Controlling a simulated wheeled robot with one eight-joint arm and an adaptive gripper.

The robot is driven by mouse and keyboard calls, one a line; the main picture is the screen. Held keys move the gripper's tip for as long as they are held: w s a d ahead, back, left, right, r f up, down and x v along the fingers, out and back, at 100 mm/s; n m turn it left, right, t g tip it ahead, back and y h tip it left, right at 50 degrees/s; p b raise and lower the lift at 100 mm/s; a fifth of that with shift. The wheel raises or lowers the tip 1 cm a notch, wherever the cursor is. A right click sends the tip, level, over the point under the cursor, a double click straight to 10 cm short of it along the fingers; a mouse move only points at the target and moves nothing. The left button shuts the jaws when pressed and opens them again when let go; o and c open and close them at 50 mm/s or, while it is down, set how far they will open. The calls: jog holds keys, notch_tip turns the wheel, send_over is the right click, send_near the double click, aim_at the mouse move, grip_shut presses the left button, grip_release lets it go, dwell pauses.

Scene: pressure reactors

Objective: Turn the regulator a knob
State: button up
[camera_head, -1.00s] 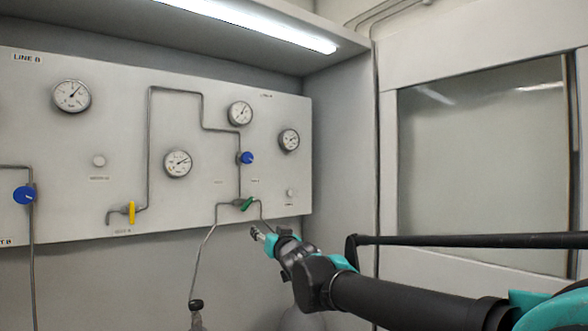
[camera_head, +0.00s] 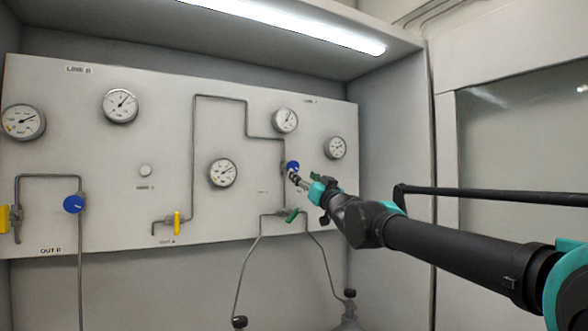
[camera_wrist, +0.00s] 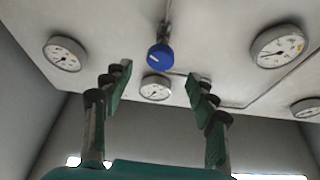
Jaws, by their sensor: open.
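The regulator A knob is taken to be the blue knob (camera_head: 293,166) on the right part of the grey panel, on a vertical pipe below a gauge. It also shows in the wrist view (camera_wrist: 160,56), round with a white mark. My gripper (camera_head: 297,181) is just below and right of the knob in the head view, partly overlapping its edge. In the wrist view my gripper (camera_wrist: 159,80) has its two fingers spread apart with nothing between them. The knob appears beyond the fingertips, between them. No contact shows.
A green-handled valve (camera_head: 292,215) sits below the knob. Several gauges, one of them round and white (camera_head: 285,120), surround it on the panel (camera_head: 240,225). Another blue knob (camera_head: 74,204) and yellow-handled valves (camera_head: 177,223) are on the left. A side wall (camera_head: 390,130) stands right.

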aim_at(295, 168)
jog(key=x, duration=0.8)
jog(key=shift+w+a+r, duration=0.1)
jog(key=shift+a, duration=0.05)
jog(key=c, duration=1.2)
jog(key=shift+o, duration=0.2)
jog(key=shift+n+y, duration=0.4)
jog(key=shift+n, duration=0.2)
jog(key=shift+n+g+y, duration=0.65)
jog(key=shift+n+g, duration=0.05)
jog(key=shift+n, duration=1.05)
jog(key=shift+n+g+y, duration=0.65)
jog(key=shift+n+g, duration=0.05)
jog(key=shift+n, duration=1.05)
jog(key=o, duration=1.2)
jog(key=shift+c, duration=0.2)
